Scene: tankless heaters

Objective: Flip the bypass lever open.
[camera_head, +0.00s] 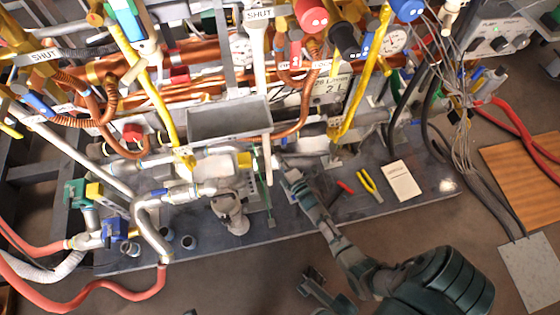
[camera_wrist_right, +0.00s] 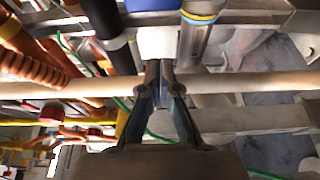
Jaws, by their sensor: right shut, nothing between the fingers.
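My right gripper (camera_head: 284,166) is at the lower middle of the heater pipework, its arm coming up from the lower right. Its fingers (camera_wrist_right: 162,68) are shut and empty in the wrist view, crossing in front of a pale tan bar (camera_wrist_right: 60,90); I cannot tell whether they touch it. That bar probably matches the thin upright bar (camera_head: 267,155) just left of the gripper in the head view. A white lever labelled SHUT (camera_head: 258,40) stands above it. Another SHUT label (camera_head: 42,57) is at the upper left. I cannot tell which lever is the bypass. My left gripper is not seen.
A grey tray (camera_head: 228,122) hangs in front of the copper pipes. Yellow pliers (camera_head: 369,184) and a white card (camera_head: 399,180) lie on the grey base slab. Black and grey cables (camera_head: 465,135) hang at the right. A red hose (camera_head: 90,303) curves at the lower left. The brown floor in front is mostly clear.

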